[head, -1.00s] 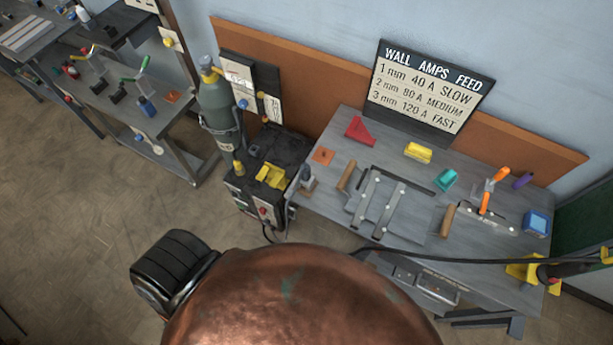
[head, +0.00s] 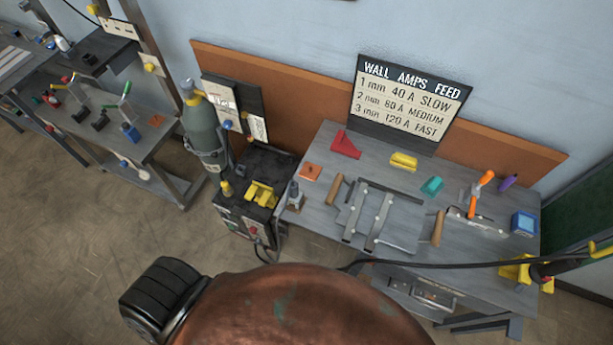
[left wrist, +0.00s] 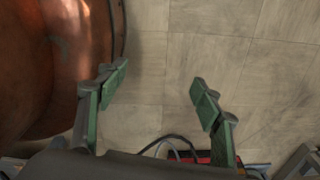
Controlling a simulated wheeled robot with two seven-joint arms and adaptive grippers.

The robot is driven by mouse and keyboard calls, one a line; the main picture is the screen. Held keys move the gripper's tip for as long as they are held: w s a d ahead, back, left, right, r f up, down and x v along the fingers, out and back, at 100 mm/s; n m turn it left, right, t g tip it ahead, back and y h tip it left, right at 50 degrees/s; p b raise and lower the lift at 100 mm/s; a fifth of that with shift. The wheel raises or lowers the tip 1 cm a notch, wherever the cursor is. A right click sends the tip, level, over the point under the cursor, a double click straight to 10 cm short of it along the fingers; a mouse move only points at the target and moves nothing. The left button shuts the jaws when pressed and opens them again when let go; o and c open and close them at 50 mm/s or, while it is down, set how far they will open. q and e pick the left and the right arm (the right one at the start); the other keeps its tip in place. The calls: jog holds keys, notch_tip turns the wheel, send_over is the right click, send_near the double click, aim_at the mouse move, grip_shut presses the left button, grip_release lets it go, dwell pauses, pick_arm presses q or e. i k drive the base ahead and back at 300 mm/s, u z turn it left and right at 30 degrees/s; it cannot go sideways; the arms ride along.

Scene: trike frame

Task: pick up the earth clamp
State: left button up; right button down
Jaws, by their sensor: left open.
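My left gripper (left wrist: 160,88) shows in the left wrist view with its two green-padded fingers apart and nothing between them. Bare floor lies below the fingers. I cannot pick out the earth clamp with certainty. A yellow, clamp-like piece (head: 262,194) lies on top of the dark welding machine (head: 236,213) in the head view; whether it is the clamp or a holder is unclear. In the left wrist view, dark cables and part of a red object (left wrist: 203,157) show at the bottom edge, partly hidden by the gripper. Neither gripper shows in the head view.
The grey workbench (head: 325,215) holds a flat metal frame (head: 385,218), orange-handled tools and small coloured blocks. A gas cylinder (head: 202,130) stands behind the welding machine. A black cable (head: 440,264) runs along the bench front. Floor at left is clear.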

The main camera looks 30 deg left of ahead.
aim_at(296, 197)
jog(key=u, duration=2.9)
jog(key=k, duration=1.45)
jog(key=z, duration=1.55)
jog(key=i, duration=0.5)
jog(key=u, duration=0.1)
